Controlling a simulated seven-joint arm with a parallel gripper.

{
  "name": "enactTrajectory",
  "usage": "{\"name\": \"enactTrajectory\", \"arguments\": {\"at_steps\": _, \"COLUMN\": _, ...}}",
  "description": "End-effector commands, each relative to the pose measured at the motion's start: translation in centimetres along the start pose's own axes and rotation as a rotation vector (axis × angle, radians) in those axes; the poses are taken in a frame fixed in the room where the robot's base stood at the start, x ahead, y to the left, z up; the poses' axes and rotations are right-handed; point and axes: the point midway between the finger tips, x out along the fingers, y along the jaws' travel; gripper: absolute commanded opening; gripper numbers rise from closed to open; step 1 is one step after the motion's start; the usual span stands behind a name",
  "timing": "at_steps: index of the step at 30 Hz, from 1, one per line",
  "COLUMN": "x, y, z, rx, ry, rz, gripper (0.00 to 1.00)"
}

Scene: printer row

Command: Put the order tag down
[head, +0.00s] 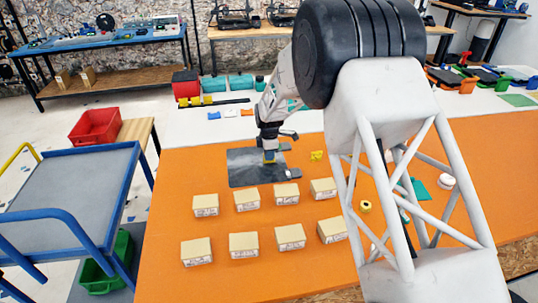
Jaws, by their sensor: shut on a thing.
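My gripper (270,152) is at the upper middle of the head view, pointing down over a dark grey mat (240,178) on the orange table.
Several cardboard boxes (244,245) stand in two rows in front of the mat on the orange table (180,165). A yellow part (316,155) lies right of the mat. My arm hides much of the table's right side. A blue-framed cart (75,190) stands left.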

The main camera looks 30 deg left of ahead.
Motion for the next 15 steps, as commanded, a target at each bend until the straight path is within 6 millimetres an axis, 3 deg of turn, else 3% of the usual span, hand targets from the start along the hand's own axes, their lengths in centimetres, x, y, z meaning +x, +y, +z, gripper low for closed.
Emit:
{"name": "enactTrajectory", "arguments": {"at_steps": 8, "x": 0.30, "y": -0.01, "z": 0.00, "rx": 0.000, "ry": 0.000, "rz": -0.001, "gripper": 0.00}}
{"name": "enactTrajectory", "arguments": {"at_steps": 9, "x": 0.27, "y": 0.00, "z": 0.00, "rx": 0.000, "ry": 0.000, "rz": 0.000, "gripper": 0.12}}
{"name": "enactTrajectory", "arguments": {"at_steps": 12, "x": 0.26, "y": 0.00, "z": 0.00, "rx": 0.000, "ry": 0.000, "rz": 0.000, "gripper": 0.27}}
{"name": "enactTrajectory", "arguments": {"at_steps": 15, "x": 0.26, "y": 0.00, "z": 0.00, "rx": 0.000, "ry": 0.000, "rz": 0.000, "gripper": 0.33}}
